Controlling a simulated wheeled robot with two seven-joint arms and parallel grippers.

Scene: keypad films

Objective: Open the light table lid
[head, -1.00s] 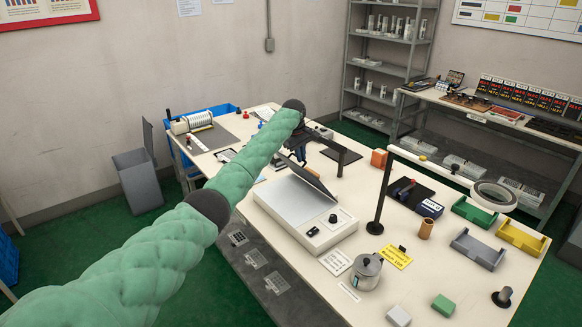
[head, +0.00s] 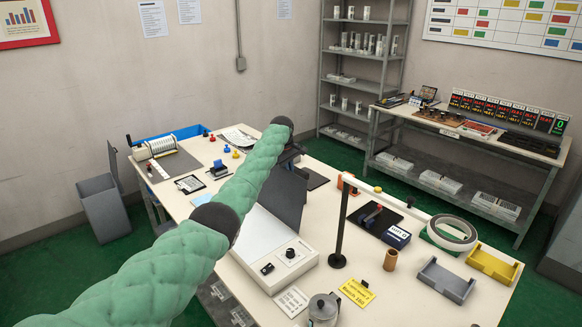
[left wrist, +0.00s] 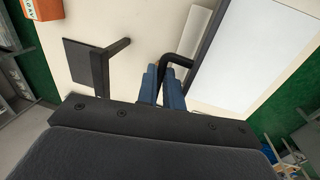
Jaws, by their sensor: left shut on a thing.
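The light table (head: 290,262) is a low white box with knobs on its front panel, on the white bench. Its dark grey lid (head: 283,194) is raised and stands steeply tilted at the back of the box. My left gripper (left wrist: 163,72) has blue fingers shut on the lid's black bent handle (left wrist: 177,60) in the left wrist view. In the head view, my green padded left arm hides part of the light table and most of that gripper. My right gripper is not in view.
A black post (head: 342,215) with a white arm stands right of the light table. A metal pot (head: 323,310) is in front of it. An orange box (left wrist: 42,8) and a dark plate with a post (left wrist: 95,65) are near my left gripper.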

